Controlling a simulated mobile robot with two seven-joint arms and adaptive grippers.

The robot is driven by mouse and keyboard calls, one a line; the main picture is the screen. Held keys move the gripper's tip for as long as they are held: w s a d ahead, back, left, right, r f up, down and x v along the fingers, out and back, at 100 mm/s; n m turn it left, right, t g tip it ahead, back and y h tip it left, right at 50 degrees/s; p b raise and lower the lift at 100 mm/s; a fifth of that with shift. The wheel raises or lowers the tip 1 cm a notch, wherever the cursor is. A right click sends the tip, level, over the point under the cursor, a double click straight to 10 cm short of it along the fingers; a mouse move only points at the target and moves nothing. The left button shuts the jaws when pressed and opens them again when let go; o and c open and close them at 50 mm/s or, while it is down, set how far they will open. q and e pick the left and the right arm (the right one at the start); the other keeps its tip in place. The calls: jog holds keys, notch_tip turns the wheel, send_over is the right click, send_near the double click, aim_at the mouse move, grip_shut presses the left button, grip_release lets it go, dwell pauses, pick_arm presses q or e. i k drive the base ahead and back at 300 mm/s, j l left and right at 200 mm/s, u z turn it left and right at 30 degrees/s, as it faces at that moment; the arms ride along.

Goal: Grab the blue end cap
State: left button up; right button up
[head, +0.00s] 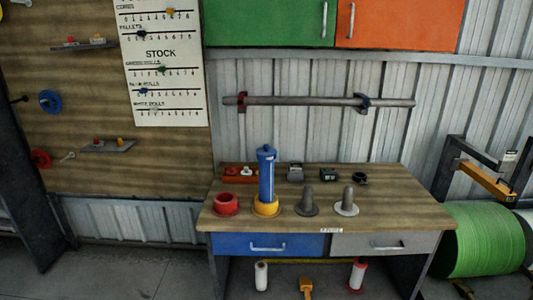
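No part labelled as the blue end cap can be told for sure. A blue round flanged piece (50,101) hangs on the wooden wall board at the far left. A blue upright cylinder (267,175) with a small knob on top stands in a yellow ring base (266,207) on the workbench (390,219). Neither of my grippers shows in the head view.
A red ring (226,204) and two grey cone-like pieces (307,202) (348,203) stand on the workbench. A red round piece (41,159) hangs on the board. A large green roll (482,239) lies at right. Open floor (150,270) shows at lower left.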

aim_at(262, 152)
jog(key=z, duration=0.4)
jog(key=i+j+z, duration=0.2)
jog(key=j+z, duration=0.15)
jog(key=z, duration=0.15)
jog(key=i+j+z, duration=0.15)
jog(key=j+z, duration=0.35)
jog(key=l, duration=0.05)
